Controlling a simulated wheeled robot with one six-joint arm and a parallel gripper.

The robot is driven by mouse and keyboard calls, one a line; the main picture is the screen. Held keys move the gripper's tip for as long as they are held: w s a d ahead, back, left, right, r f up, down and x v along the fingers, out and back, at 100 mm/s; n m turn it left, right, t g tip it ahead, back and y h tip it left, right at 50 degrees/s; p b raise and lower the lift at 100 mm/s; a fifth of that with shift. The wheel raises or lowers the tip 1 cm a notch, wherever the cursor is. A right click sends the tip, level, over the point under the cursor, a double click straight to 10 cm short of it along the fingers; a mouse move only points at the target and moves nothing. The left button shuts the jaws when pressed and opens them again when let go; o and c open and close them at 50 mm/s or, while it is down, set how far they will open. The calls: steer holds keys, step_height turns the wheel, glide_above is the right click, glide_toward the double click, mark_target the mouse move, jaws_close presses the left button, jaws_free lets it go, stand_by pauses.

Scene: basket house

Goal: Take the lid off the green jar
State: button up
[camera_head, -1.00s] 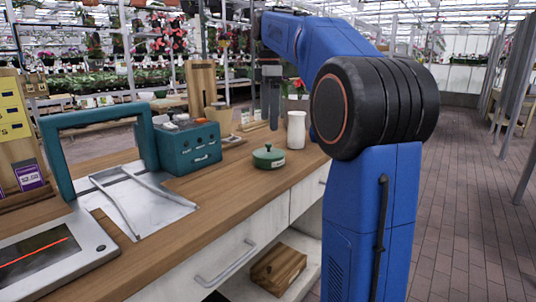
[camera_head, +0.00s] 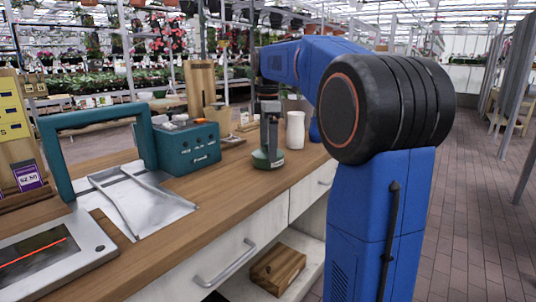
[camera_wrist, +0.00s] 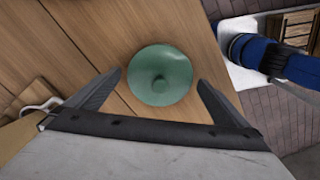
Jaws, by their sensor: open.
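The green jar (camera_head: 260,162) is low and round and stands on the wooden counter. My gripper (camera_head: 269,148) is over the jar, pointing down, and hides the knob in the head view. In the wrist view my gripper (camera_wrist: 160,83) is open, with one finger on each side of the lid and gaps between the fingers and the lid. Nothing is held.
A white canister (camera_head: 295,130) stands just right of the jar. A teal toolbox (camera_head: 187,147), a teal-framed metal tray (camera_head: 150,210) and a screen device (camera_head: 55,258) are to the left. A cutting board (camera_head: 200,88) stands behind. Free counter lies in front of the jar.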

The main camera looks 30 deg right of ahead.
steer(key=shift+c, duration=0.3)
steer(key=c, duration=1)
